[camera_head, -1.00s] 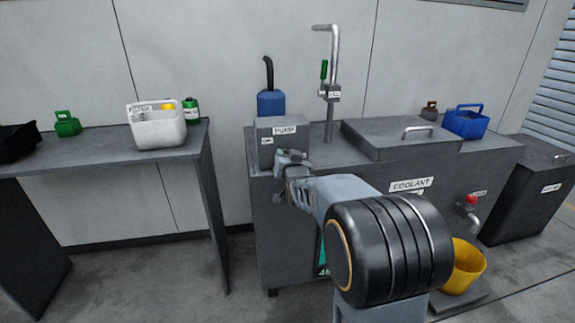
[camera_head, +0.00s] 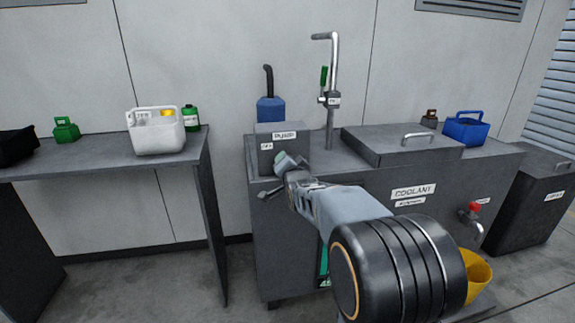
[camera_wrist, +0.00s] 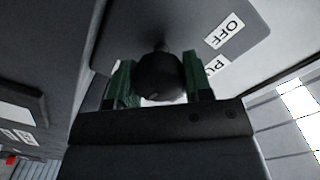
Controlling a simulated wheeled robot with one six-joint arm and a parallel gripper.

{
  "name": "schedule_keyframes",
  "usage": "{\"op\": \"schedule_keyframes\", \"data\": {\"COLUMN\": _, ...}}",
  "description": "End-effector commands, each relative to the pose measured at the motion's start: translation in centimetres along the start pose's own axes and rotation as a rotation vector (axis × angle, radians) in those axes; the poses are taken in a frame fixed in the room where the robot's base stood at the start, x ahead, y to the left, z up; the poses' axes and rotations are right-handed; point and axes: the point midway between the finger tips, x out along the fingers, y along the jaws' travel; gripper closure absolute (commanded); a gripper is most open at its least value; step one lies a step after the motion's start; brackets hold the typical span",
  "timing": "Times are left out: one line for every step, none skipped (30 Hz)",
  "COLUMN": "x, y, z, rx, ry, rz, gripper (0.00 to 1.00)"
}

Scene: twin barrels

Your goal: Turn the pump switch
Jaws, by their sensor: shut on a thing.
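The grey pump box (camera_head: 262,165) stands at the left end of the coolant machine, with a PUMP label (camera_head: 284,135) on it. In the wrist view a dark round switch knob (camera_wrist: 160,75) sits on the panel (camera_wrist: 205,22), close to an OFF label (camera_wrist: 224,31). My gripper (camera_wrist: 158,84) has its green fingers on both sides of the knob and is shut on it. In the head view my gripper (camera_head: 291,166) is at the front of the pump box and hides the knob, so its exact turn angle cannot be told.
A red-knobbed tap (camera_head: 474,208) is above a yellow bucket (camera_head: 477,273). A side table (camera_head: 90,160) at left holds a white caddy (camera_head: 157,137).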

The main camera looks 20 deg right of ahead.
Motion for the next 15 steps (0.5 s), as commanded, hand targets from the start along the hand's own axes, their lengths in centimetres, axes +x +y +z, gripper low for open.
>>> {"op": "schedule_keyframes", "data": {"x": 0.02, "y": -0.1, "z": -0.14, "rx": 0.005, "ry": 0.003, "rz": -0.002, "gripper": 0.77}}
{"op": "schedule_keyframes", "data": {"x": 0.02, "y": -0.1, "z": -0.14, "rx": 0.005, "ry": 0.003, "rz": -0.002, "gripper": 0.77}}
{"op": "schedule_keyframes", "data": {"x": 0.02, "y": -0.1, "z": -0.14, "rx": 0.006, "ry": 0.003, "rz": -0.002, "gripper": 0.77}}
{"op": "schedule_keyframes", "data": {"x": 0.02, "y": -0.1, "z": -0.14, "rx": 0.006, "ry": 0.003, "rz": -0.002, "gripper": 0.77}}
{"op": "schedule_keyframes", "data": {"x": 0.02, "y": -0.11, "z": -0.14, "rx": 0.006, "ry": 0.003, "rz": -0.002, "gripper": 0.78}}
{"op": "schedule_keyframes", "data": {"x": 0.02, "y": -0.11, "z": -0.15, "rx": 0.006, "ry": 0.003, "rz": -0.002, "gripper": 0.78}}
{"op": "schedule_keyframes", "data": {"x": 0.02, "y": -0.11, "z": -0.14, "rx": 0.006, "ry": 0.003, "rz": -0.002, "gripper": 0.78}}
{"op": "schedule_keyframes", "data": {"x": 0.02, "y": -0.11, "z": -0.15, "rx": 0.006, "ry": 0.003, "rz": -0.002, "gripper": 0.78}}
{"op": "schedule_keyframes", "data": {"x": 0.02, "y": -0.11, "z": -0.15, "rx": 0.006, "ry": 0.003, "rz": -0.002, "gripper": 0.78}}
{"op": "schedule_keyframes", "data": {"x": 0.02, "y": -0.11, "z": -0.15, "rx": 0.006, "ry": 0.003, "rz": -0.003, "gripper": 0.78}}
{"op": "schedule_keyframes", "data": {"x": 0.02, "y": -0.11, "z": -0.15, "rx": 0.006, "ry": 0.003, "rz": -0.003, "gripper": 0.78}}
{"op": "schedule_keyframes", "data": {"x": 0.02, "y": -0.11, "z": -0.15, "rx": 0.006, "ry": 0.003, "rz": -0.003, "gripper": 0.52}}
{"op": "schedule_keyframes", "data": {"x": 0.02, "y": -0.1, "z": -0.14, "rx": 0.006, "ry": 0.003, "rz": -0.002, "gripper": 0.49}}
{"op": "schedule_keyframes", "data": {"x": 0.02, "y": -0.1, "z": -0.13, "rx": 0.006, "ry": 0.003, "rz": -0.002, "gripper": 0.46}}
{"op": "schedule_keyframes", "data": {"x": 0.02, "y": -0.09, "z": -0.12, "rx": 0.005, "ry": 0.003, "rz": -0.002, "gripper": 0.42}}
